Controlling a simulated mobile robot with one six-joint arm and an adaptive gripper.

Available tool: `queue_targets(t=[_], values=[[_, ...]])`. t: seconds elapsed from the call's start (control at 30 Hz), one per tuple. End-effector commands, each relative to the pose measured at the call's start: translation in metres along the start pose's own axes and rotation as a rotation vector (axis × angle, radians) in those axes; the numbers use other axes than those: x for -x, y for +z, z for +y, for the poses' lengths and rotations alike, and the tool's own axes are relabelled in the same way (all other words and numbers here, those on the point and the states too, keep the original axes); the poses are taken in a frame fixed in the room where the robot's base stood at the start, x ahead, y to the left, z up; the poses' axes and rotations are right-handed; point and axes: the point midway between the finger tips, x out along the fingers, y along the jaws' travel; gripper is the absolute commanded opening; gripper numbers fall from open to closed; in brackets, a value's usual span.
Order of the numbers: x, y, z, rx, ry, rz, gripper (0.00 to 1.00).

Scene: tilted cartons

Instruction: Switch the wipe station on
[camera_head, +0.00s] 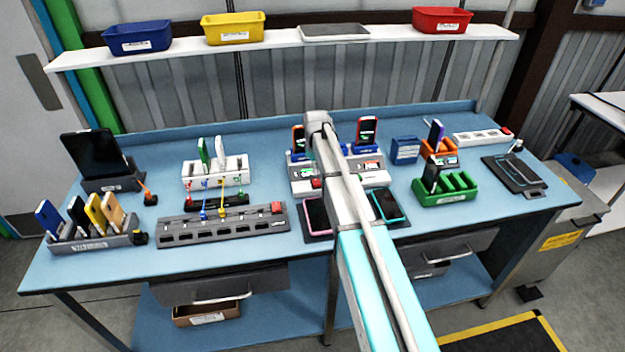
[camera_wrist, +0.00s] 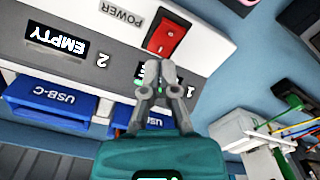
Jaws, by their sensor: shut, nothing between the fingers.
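The wipe station (camera_head: 370,180) stands in the middle of the bench, a grey and white unit partly hidden behind my arm. In the wrist view its front panel (camera_wrist: 75,18) shows a POWER label and a red rocker switch (camera_wrist: 167,35) in a dark frame. The red switch also shows in the head view (camera_head: 317,183). Displays for slots 1 and 2 sit beside blue USB-C holders (camera_wrist: 50,98); the slot 2 display reads EMPTY. My gripper (camera_wrist: 158,72) is shut and empty, its tips just below the switch in the wrist picture; contact cannot be told.
Phones lie on a dark mat in front of the station, one (camera_head: 388,205) right of my arm. A grey strip (camera_head: 222,226) stands left, a green rack (camera_head: 446,190) right. A shelf (camera_head: 280,46) with bins runs above the bench.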

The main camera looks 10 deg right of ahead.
Motion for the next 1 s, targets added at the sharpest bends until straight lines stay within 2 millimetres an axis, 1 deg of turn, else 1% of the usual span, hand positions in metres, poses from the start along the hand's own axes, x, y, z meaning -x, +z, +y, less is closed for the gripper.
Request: queue_targets(t=[0.03, 0.6, 0.73, 1.0], values=[[0.006, 0.0, 0.0, 0.0, 0.0, 0.0, 0.0], [0.038, 0.0, 0.0, 0.001, 0.0, 0.0, 0.0], [0.042, 0.0, 0.0, 0.001, 0.0, 0.0, 0.0], [0.042, 0.0, -0.001, 0.001, 0.0, 0.0, 0.0]])
